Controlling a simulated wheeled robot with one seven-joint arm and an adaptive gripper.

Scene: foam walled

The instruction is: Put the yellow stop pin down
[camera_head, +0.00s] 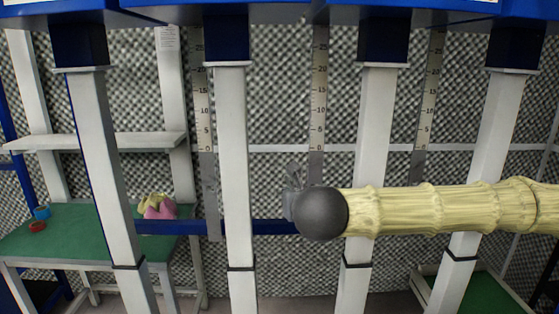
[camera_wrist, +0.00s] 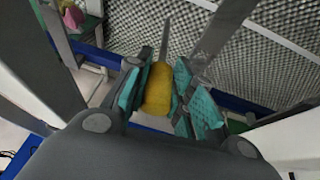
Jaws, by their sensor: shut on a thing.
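The yellow stop pin (camera_wrist: 158,92) shows in the wrist view as a thick yellow cylinder. A thin grey metal rod (camera_wrist: 165,42) extends from its far end. My gripper (camera_wrist: 165,90) has its teal-padded fingers on both sides of the yellow part and is shut on it. The pin looks held in the air, with no surface visibly touching it. In the head view my arm comes in from the right, and a small grey part shows behind its dark round end. The pin is hidden there.
White upright posts (camera_head: 235,170) stand in a row under blue housings, with ruler strips (camera_head: 318,90) between them. A blue crossbar (camera_head: 180,227) runs low behind. At left, a green-topped table (camera_head: 80,240) holds a pink and yellow item (camera_head: 158,207) and red (camera_head: 37,226) and blue (camera_head: 42,212) rings.

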